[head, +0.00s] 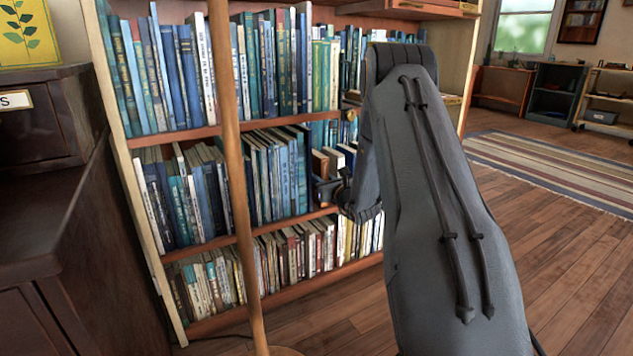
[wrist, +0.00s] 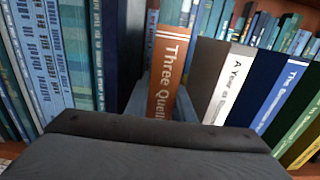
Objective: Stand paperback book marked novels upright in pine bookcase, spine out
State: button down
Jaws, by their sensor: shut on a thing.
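The pine bookcase (head: 145,215) fills the left and middle of the head view, its shelves packed with upright books. My gripper (head: 328,190) is at the middle shelf, right of a row of dark blue books, partly hidden by my arm. In the wrist view, my gripper (wrist: 163,108) is shut around a brown book (wrist: 169,65), a blue-grey finger on each side. Its spine faces the camera and reads "Three Quell…", the rest hidden by the gripper body. It stands nearly upright, tilted slightly. I cannot read the word "novels" on any book.
In the wrist view, a dark blue book (wrist: 122,50) stands left of the held book and a white-spined book (wrist: 230,85) leans to its right. A wooden pole (head: 240,180) stands before the bookcase. A dark cabinet (head: 50,200) is at left; open floor lies right.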

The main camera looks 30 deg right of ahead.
jog(key=shift+w+f, duration=0.1)
jog(key=shift+w, duration=0.05)
jog(key=c, duration=2)
grip_release()
jog(key=shift+f, duration=0.15)
jog(key=o, duration=0.5)
jog(key=shift+c, duration=0.2)
jog(key=shift+r, duration=0.2)
jog(key=s+p, duration=0.4)
jog(key=s, duration=0.8)
jog(key=shift+d, duration=0.2)
